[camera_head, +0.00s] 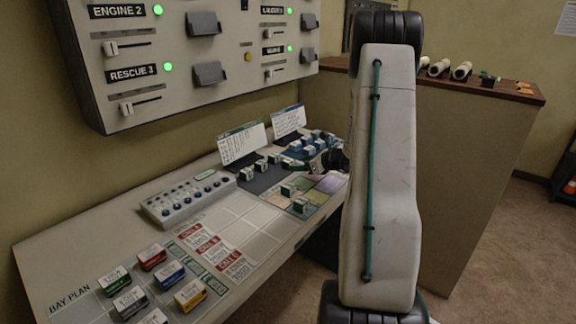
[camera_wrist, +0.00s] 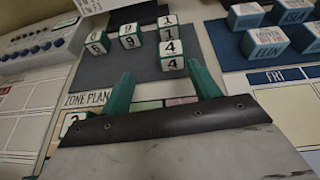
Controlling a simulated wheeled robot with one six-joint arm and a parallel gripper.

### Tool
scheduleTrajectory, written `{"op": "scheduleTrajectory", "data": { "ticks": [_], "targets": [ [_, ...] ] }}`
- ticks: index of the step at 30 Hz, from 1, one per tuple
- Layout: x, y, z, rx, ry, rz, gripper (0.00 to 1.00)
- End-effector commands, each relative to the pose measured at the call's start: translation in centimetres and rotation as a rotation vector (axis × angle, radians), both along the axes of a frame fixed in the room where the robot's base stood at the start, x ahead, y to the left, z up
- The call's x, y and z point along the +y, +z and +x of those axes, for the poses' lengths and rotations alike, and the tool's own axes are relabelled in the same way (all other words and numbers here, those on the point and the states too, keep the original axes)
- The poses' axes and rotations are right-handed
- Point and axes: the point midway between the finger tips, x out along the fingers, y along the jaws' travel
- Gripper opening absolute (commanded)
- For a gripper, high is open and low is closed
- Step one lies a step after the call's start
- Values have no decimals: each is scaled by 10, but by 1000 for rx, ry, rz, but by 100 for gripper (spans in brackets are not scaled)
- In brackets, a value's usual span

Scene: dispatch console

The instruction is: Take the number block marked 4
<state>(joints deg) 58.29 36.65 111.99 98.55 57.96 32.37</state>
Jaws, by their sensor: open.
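The white number block marked 4 (camera_wrist: 172,55) stands on a dark grey mat (camera_wrist: 150,74) in the wrist view, with a 4 on its top and its near side. It is directly beyond my gripper (camera_wrist: 160,72), whose two green fingers are apart with nothing between them. The right fingertip is close to the block; I cannot tell whether it touches. In the head view my gripper (camera_head: 336,158) is mostly behind my arm, and the block's number cannot be read there.
Beside it on the mat are blocks marked 1 (camera_wrist: 168,22), 9 (camera_wrist: 131,37) and 6 (camera_wrist: 97,43). A block (camera_wrist: 72,122) on the zone plan is partly behind my gripper. A switch box (camera_head: 188,197) sits on the console.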

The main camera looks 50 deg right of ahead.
Motion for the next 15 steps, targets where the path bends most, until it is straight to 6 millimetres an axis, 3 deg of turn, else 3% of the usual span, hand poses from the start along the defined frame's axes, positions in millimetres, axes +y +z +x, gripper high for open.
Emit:
{"op": "scheduleTrajectory", "data": {
  "ticks": [3, 15],
  "targets": [
    [-13, -11, -1, -1, -45, 27, 62],
    [-11, -18, 39, -3, -45, 25, 62]
  ]
}}
